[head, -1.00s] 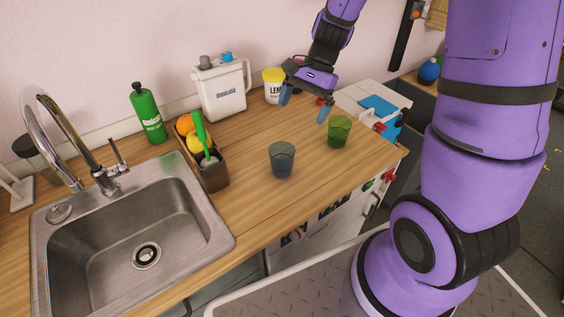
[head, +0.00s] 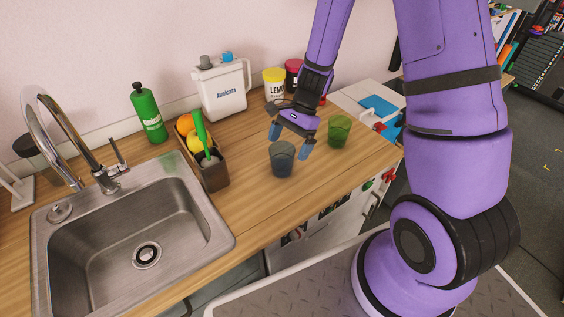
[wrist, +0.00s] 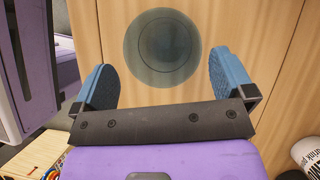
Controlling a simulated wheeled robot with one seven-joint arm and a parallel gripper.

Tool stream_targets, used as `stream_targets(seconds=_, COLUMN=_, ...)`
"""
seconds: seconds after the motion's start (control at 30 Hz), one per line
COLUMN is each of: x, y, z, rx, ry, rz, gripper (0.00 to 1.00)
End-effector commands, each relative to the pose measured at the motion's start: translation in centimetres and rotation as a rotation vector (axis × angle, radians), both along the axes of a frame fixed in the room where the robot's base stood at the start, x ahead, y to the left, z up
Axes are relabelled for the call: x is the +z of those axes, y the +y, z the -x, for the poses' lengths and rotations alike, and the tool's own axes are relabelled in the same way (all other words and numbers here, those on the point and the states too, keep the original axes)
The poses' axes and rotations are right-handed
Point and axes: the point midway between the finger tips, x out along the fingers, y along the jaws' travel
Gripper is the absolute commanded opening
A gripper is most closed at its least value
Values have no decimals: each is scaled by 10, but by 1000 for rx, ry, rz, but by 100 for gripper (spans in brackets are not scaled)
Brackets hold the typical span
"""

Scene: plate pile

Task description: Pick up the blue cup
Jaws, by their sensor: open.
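The blue cup (head: 282,160) is a translucent blue-grey tumbler standing upright on the wooden counter near its front edge. In the wrist view, the blue cup (wrist: 162,48) shows from above as a round shape, just ahead of and between the two blue fingers. My gripper (head: 289,142) is open and empty. Its fingers point down above and just behind the cup in the head view. In the wrist view, my gripper (wrist: 167,82) has its fingers spread wider than the cup.
A green cup (head: 339,131) stands right of the blue cup. A caddy (head: 213,176) with fruit and a green brush is to the left, beside the sink (head: 215,235). A white jug (head: 220,92), a green bottle (head: 148,115) and tubs (head: 274,84) stand along the wall.

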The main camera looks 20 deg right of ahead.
Motion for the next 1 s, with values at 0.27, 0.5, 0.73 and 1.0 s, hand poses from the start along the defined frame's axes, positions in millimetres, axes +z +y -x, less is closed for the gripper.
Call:
stream_targets(seconds=0.27, x=-29, y=22, z=5, rx=2, ry=2, rz=0, gripper=100)
stream_targets(seconds=0.5, x=-33, y=23, z=5, rx=0, ry=1, rz=0, gripper=100)
stream_targets(seconds=0.73, x=-33, y=23, z=5, rx=0, ry=1, rz=0, gripper=63)
stream_targets(seconds=1.0, x=-32, y=23, z=5, rx=1, ry=0, rz=0, gripper=51)
